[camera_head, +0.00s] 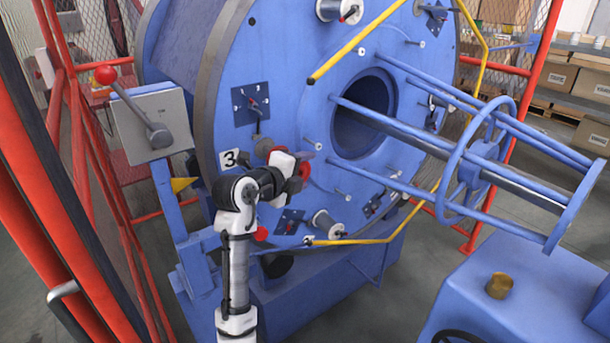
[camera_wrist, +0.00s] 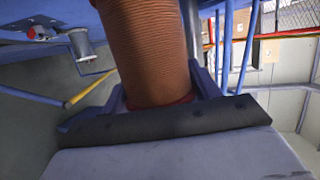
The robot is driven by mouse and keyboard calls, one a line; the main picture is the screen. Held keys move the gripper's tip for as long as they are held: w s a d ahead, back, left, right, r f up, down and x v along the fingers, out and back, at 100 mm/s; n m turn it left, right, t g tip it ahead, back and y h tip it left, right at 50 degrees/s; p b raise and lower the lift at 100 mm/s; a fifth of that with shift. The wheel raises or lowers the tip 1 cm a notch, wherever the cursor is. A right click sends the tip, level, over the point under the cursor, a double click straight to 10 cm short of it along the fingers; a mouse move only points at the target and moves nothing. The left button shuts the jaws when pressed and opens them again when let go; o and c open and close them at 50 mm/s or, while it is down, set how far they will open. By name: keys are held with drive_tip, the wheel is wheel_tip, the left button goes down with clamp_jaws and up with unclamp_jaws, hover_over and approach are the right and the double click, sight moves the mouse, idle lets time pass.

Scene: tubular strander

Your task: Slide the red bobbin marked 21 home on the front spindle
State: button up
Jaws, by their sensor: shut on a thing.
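The red bobbin (camera_head: 305,170) is at my gripper (camera_head: 296,168), in front of the big blue disc (camera_head: 290,60), low on its left side. In the wrist view, the bobbin's copper-coloured winding (camera_wrist: 150,45) fills the upper middle, with a thin red flange edge below it. My gripper (camera_wrist: 160,92) is shut on it, one finger at each side. The mark 21 cannot be read. My gripper and wrist hide much of the bobbin in the head view. I cannot tell which peg is the front spindle, or whether the bobbin is around one.
Bare pegs (camera_head: 312,145) stick out of the disc. Wound bobbins (camera_head: 325,222) sit below and above. Yellow bars (camera_head: 365,45) cross the disc's front. A blue tubular cage (camera_head: 470,165) extends right. A lever box (camera_head: 150,125) and red fence (camera_head: 75,180) stand left.

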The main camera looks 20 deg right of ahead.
drive_tip(key=shift+w+a+r+b, duration=0.1)
drive_tip(key=shift+w+a+b, duration=0.2)
drive_tip(key=shift+w, duration=0.6)
drive_tip(key=shift+w+a+f+b, duration=0.1)
drive_tip(key=shift+w+a, duration=0.25)
drive_tip(key=shift+w, duration=0.55)
drive_tip(key=shift+w+a+r+b, duration=0.15)
drive_tip(key=shift+w+a, duration=0.2)
drive_tip(key=shift+w, duration=0.55)
drive_tip(key=o, duration=1.6)
drive_tip(key=shift+o, duration=0.5)
drive_tip(key=shift+f, duration=0.25)
drive_tip(key=b+v, duration=0.1)
drive_tip(key=v, duration=0.8)
drive_tip(key=shift+b, duration=0.3)
